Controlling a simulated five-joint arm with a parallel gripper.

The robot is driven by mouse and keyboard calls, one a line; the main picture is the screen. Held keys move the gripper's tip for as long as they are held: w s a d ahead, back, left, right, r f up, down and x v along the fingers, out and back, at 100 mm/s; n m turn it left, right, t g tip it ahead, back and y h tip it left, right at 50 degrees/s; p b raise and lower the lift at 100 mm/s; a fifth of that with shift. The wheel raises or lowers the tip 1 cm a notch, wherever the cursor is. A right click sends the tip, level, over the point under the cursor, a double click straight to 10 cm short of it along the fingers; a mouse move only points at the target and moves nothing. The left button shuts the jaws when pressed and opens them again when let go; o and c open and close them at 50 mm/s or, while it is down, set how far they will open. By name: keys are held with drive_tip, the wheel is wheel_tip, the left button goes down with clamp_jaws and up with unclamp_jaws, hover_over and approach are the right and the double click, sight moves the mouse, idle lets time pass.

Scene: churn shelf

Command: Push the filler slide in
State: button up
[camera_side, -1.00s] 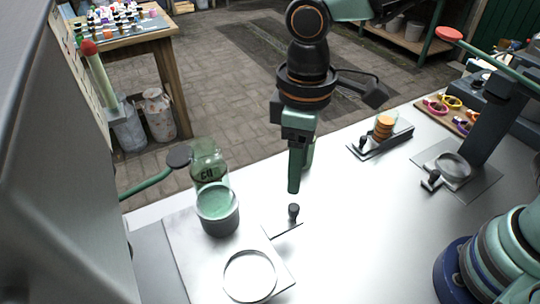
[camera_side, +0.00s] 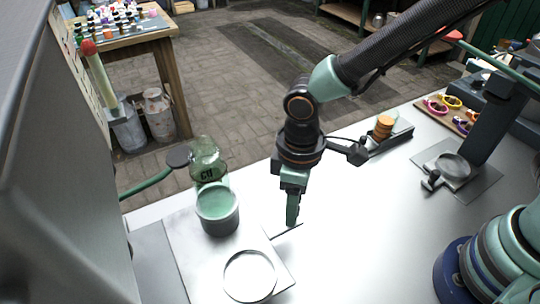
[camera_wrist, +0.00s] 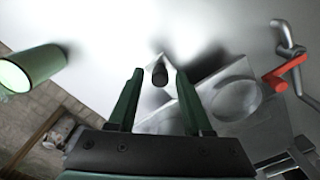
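The filler (camera_side: 182,240) is a pale metal plate with a dark cup of green contents (camera_side: 217,203) and a round ring opening (camera_side: 249,276). Its slide shows as a thin dark rod (camera_side: 286,231) sticking out from the plate's right edge. My gripper (camera_side: 292,222) is low over the rod's outer end, and it hides the slide's black knob in the side view. In the wrist view, the knob (camera_wrist: 159,75) lies between the two green fingers of my gripper (camera_wrist: 160,72), which are open with gaps on both sides. I cannot tell whether a finger touches the knob.
A green glass jar (camera_side: 208,162) stands behind the cup, near a green lever with a dark round end (camera_side: 179,157). A holder with orange discs (camera_side: 384,127) and a press plate (camera_side: 478,187) stand to the right. The table's middle is clear.

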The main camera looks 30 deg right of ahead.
clamp_jaws()
idle(1.2)
